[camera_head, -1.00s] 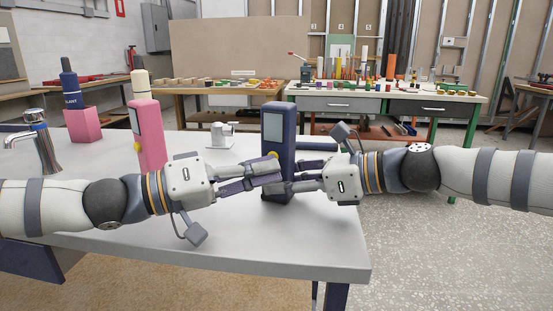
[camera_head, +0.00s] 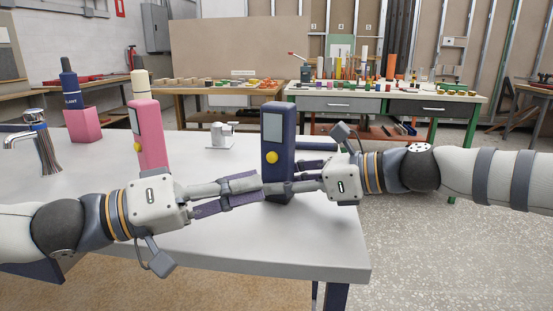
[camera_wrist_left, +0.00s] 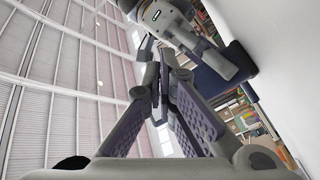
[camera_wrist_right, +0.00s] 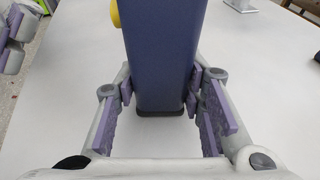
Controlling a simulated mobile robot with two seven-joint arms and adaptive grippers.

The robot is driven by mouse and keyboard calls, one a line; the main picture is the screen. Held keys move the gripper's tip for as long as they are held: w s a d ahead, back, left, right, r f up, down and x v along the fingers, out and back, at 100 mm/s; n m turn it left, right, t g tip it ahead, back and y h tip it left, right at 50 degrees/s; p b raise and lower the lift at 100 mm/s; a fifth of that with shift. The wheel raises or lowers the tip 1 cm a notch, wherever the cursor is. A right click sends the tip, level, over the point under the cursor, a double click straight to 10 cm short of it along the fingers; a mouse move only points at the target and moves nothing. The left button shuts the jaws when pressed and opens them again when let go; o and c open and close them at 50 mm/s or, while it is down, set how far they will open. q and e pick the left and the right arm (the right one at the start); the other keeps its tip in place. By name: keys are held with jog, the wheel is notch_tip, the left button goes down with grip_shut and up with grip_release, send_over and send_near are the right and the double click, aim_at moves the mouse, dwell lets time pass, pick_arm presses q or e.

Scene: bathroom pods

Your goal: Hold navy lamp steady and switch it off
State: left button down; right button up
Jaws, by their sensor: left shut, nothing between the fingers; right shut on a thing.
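The navy lamp (camera_head: 278,130) stands upright near the right end of the white table, with a grey panel and a yellow knob (camera_head: 271,157) on its front. I cannot tell whether it is lit. My right gripper (camera_head: 280,184) is shut on its lower part from the right. In the right wrist view, the finger pads touch both sides of the navy lamp (camera_wrist_right: 163,50). My left gripper (camera_head: 259,186) is shut and empty, its tips just left of the lamp's lower body, below the knob. In the left wrist view its fingers (camera_wrist_left: 160,90) meet.
A pink lamp (camera_head: 148,135) with a yellow knob stands to the left. The white table (camera_head: 300,245) is clear in front.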

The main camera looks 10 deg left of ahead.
pick_arm(q)
jog(key=shift+s+a, duration=0.15)
jog(key=shift+s, duration=0.5)
pick_arm(e)
jog(key=shift+f, duration=0.1)
jog(key=o, duration=1.1)
jog(key=shift+c, duration=0.2)
